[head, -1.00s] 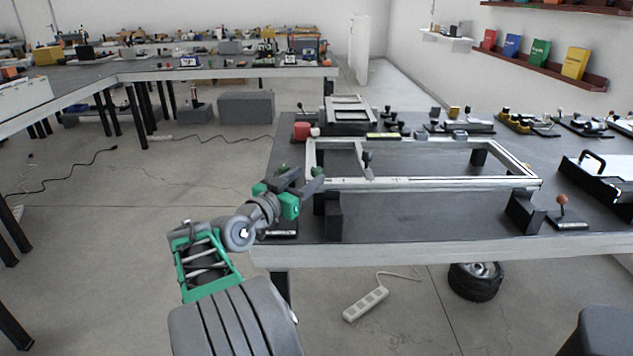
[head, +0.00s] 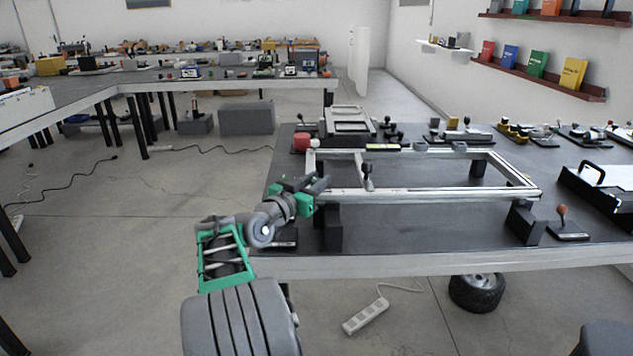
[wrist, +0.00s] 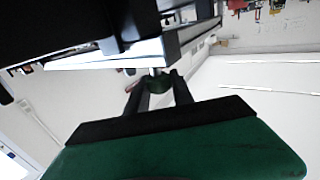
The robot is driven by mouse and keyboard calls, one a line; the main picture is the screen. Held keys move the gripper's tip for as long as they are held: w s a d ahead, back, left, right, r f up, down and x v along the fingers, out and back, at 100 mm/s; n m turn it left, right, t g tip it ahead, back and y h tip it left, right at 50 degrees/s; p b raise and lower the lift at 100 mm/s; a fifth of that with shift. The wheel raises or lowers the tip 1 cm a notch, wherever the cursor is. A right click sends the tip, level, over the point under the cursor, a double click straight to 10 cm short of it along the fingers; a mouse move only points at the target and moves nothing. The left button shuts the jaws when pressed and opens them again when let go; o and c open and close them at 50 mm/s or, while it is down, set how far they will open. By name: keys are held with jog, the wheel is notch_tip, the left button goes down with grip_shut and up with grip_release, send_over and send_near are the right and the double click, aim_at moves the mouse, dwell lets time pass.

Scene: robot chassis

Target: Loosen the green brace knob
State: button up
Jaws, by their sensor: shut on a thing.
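The green brace knob (wrist: 158,84) shows in the wrist view on a thin pale stem below a white beam. The two dark fingers of my gripper (wrist: 159,88) are on either side of it, shut on it. In the head view my gripper (head: 316,186) is at the near left corner of the light metal frame (head: 430,194). There the fingers and arm hide the held knob, so its turn cannot be told.
A small dark knob (head: 367,170) stands on the frame's inner crossbar. Dark blocks (head: 333,228) hold the frame above the grey bench (head: 420,237). The bench inside the frame is mostly clear.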

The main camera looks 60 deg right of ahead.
grip_shut()
jog(key=shift+s, duration=0.1)
jog(key=n+t, duration=0.3)
jog(key=t, duration=0.2)
jog(key=shift+s+p, duration=0.15)
jog(key=shift+p, duration=0.25)
jog(key=n+t, duration=0.2)
jog(key=shift+s+d+f+t+y, duration=0.1)
jog(key=shift+t+y, duration=0.2)
jog(key=shift+t, duration=0.1)
jog(key=n+t+b, duration=0.1)
jog(key=n+t+y+b, duration=0.1)
jog(key=t, duration=0.1)
jog(key=n+t+y+b, duration=0.1)
jog(key=shift+f+b, duration=0.3)
jog(key=n+t+y+b, duration=0.2)
jog(key=shift+w+r+t+b, duration=0.15)
jog(key=shift+w+t+b, duration=0.1)
jog(key=shift+t+b, duration=0.05)
jog(key=shift+w+r+n+t, duration=0.1)
jog(key=shift+r+n+t, duration=0.05)
jog(key=shift+n+t, duration=0.15)
